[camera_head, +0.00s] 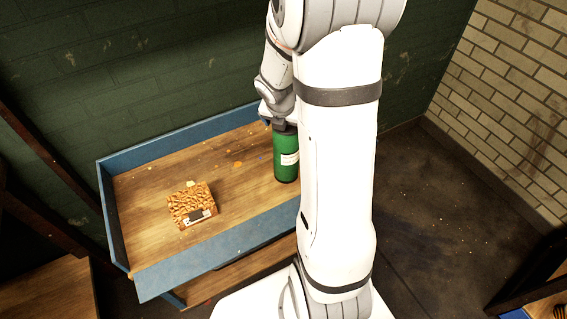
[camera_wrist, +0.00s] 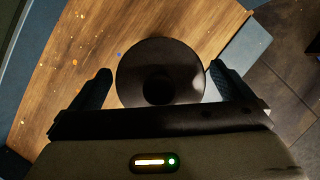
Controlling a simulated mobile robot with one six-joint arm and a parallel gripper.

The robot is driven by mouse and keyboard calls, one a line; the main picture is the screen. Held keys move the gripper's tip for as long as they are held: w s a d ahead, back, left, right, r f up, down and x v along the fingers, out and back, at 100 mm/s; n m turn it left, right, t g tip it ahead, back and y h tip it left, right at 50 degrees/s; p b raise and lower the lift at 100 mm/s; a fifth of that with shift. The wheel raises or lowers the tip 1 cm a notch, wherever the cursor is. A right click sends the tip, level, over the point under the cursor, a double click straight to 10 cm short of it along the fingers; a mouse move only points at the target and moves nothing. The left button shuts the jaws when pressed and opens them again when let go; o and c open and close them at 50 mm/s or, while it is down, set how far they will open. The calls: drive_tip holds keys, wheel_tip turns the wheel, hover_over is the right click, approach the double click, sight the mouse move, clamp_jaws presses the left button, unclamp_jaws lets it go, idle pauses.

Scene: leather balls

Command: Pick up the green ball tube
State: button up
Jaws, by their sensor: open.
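The green ball tube (camera_head: 286,157) stands upright on the wooden table at its right end in the head view. It has a white label and a dark lid. In the wrist view the round dark top of the tube (camera_wrist: 160,65) lies between the two fingers. My gripper (camera_wrist: 156,88) is open, with one finger on each side of the tube and a visible gap to each side. In the head view my gripper is at the tube's top, partly hidden by my arm. My arm also hides what lies right of the tube.
The wooden table (camera_head: 240,199) has raised blue edges (camera_head: 215,252) around it. A brown patterned box (camera_head: 191,205) sits on its left part. Bare table lies between box and tube. A dark green wall (camera_head: 130,70) stands behind.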

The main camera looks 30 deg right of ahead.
drive_tip(key=shift+c, duration=0.2)
drive_tip(key=c, duration=1.7)
